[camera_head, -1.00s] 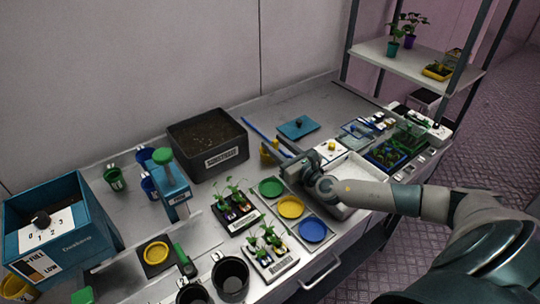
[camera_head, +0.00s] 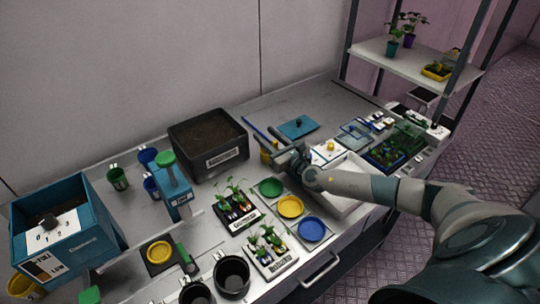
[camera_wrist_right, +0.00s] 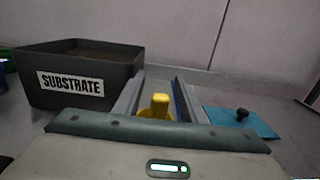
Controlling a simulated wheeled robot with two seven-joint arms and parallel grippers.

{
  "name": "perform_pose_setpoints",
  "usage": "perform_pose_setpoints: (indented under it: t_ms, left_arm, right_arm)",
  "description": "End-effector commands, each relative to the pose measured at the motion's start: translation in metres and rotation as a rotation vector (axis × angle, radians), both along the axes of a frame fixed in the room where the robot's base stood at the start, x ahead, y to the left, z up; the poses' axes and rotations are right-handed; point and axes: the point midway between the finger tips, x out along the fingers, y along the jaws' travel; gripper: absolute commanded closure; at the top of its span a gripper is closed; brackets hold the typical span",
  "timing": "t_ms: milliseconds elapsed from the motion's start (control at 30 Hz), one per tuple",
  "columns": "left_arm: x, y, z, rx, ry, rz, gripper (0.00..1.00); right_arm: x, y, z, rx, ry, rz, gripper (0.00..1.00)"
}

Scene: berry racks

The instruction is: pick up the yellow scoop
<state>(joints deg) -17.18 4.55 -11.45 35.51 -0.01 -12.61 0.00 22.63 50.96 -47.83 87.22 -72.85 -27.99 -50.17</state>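The yellow scoop (camera_head: 265,156) stands on the bench just right of the dark substrate box, partly hidden by my right gripper in the head view. My right gripper (camera_head: 269,143) is low over the bench and points toward the back. In the right wrist view the scoop's yellow upper part (camera_wrist_right: 160,106) shows between the two spread fingers (camera_wrist_right: 157,92). Gaps show on both sides of it, so the fingers look open and not closed on it. The scoop's lower part is hidden behind the gripper body. My left gripper is not in view.
The substrate box (camera_head: 208,141) stands close on the left. A teal lid with a dark knob (camera_head: 298,128) lies to the right, behind a white tray (camera_head: 345,203) under my forearm. Green, yellow and blue dishes (camera_head: 291,206) lie in front.

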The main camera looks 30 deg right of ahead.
Motion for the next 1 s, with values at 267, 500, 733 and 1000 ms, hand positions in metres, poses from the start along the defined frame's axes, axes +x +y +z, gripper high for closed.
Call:
perform_pose_setpoints:
  t_ms: [267, 500, 733, 1000]
  left_arm:
    - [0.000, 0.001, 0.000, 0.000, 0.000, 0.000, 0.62]
    - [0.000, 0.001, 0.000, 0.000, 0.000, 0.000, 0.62]
    - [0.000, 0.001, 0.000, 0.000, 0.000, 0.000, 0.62]
    - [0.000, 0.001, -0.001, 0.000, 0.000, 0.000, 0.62]
  right_arm:
    - [0.000, 0.000, 0.000, 0.000, 0.000, 0.000, 0.94]
    - [0.000, 0.000, 0.001, 0.000, -0.001, 0.000, 1.00]
    - [0.000, 0.000, 0.004, -0.001, -0.002, 0.000, 1.00]
    - [0.000, -0.001, 0.027, -0.001, -0.004, 0.000, 1.00]
